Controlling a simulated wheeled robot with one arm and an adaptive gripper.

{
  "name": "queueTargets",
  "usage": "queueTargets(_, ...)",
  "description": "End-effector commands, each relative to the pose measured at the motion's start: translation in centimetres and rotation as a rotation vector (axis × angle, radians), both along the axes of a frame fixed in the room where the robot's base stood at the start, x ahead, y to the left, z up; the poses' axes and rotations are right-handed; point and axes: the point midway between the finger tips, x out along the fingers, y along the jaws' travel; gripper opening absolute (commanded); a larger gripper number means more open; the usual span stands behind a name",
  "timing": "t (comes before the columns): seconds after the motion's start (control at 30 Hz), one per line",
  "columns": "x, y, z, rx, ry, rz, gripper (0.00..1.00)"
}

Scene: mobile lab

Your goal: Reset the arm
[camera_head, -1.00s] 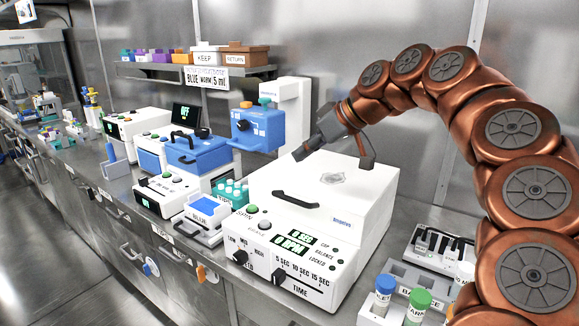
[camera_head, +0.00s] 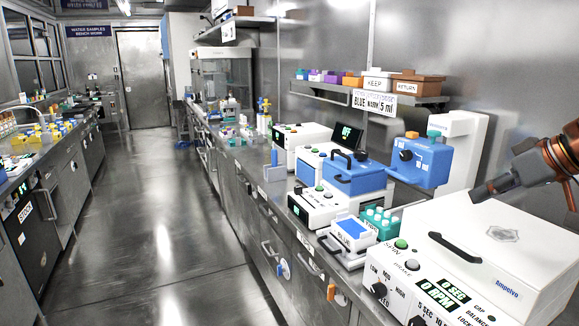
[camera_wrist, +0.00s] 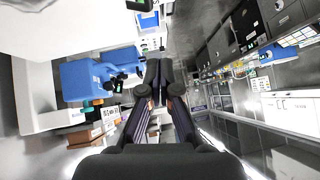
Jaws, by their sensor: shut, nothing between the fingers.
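My gripper (camera_head: 482,194) is at the right edge of the head view, with the copper arm behind it cut off by the frame. It is over the white centrifuge (camera_head: 490,243), above its closed lid, and holds nothing. In the wrist view my gripper (camera_wrist: 161,98) shows its two dark fingers close together, with no object between them.
A blue device (camera_head: 420,162) on a white stand and a blue-lidded box (camera_head: 355,174) are left of the centrifuge. A shelf (camera_head: 345,95) with small boxes hangs behind. The aisle floor (camera_head: 165,230) is clear, with another bench (camera_head: 60,160) across it.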

Motion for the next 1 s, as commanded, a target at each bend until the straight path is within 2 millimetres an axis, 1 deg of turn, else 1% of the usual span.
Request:
queueTargets(0.03,-0.1,1.1,-0.3,-0.006,0.015,0.013,0.00)
queueTargets(0.13,-0.4,3.2,-0.7,-0.018,0.043,0.029,0.00)
queueTargets(0.27,-1.1,6.3,-1.9,-0.037,0.096,0.054,0.00)
queueTargets(0.43,-3.0,11.0,-4.4,-0.075,0.192,0.083,0.00)
queueTargets(0.5,-4.1,12.9,-5.8,-0.092,0.239,0.088,0.00)
queueTargets(0.6,-5.7,15.1,-8.0,-0.120,0.308,0.089,0.00)
queueTargets(0.67,-6.8,16.2,-9.3,-0.136,0.346,0.083,0.00)
queueTargets(0.7,-7.6,16.9,-10.3,-0.147,0.375,0.079,0.00)
queueTargets(0.77,-8.8,17.7,-11.6,-0.165,0.415,0.070,0.00)
queueTargets(0.83,-10.3,18.6,-13.4,-0.185,0.468,0.055,0.00)
queueTargets(1.0,-14.3,19.8,-17.7,-0.234,0.590,0.004,0.00)
